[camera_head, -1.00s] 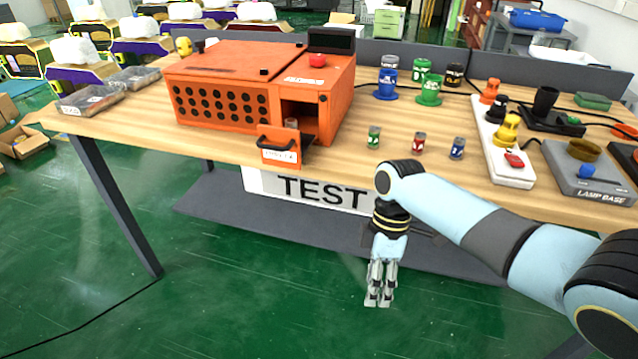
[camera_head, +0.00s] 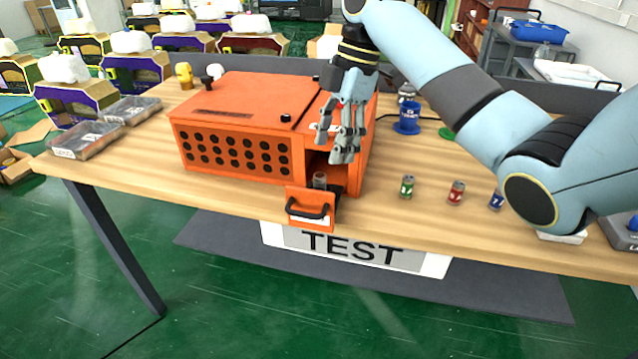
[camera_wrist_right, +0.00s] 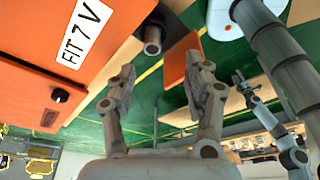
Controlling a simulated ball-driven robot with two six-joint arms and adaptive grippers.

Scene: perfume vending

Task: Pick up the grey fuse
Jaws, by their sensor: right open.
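The grey fuse (camera_head: 319,180) is a small grey cylinder standing in the pulled-out drawer (camera_head: 311,208) of the orange tester (camera_head: 235,125). In the right wrist view the fuse (camera_wrist_right: 153,40) shows beyond my fingers, near the orange drawer front (camera_wrist_right: 181,73). My right gripper (camera_head: 335,146) is open and empty, above the drawer opening in the head view. In the right wrist view its fingers (camera_wrist_right: 163,82) are spread, with the fuse apart from them. My left gripper (camera_wrist_right: 240,78) shows small in the right wrist view; its jaw state is unclear.
Green (camera_head: 407,187), red (camera_head: 456,192) and blue (camera_head: 496,200) fuses stand on the table right of the drawer. A blue holder (camera_head: 406,117) stands behind. My right arm hides the table's right part. Clear trays (camera_head: 90,139) sit at the left.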

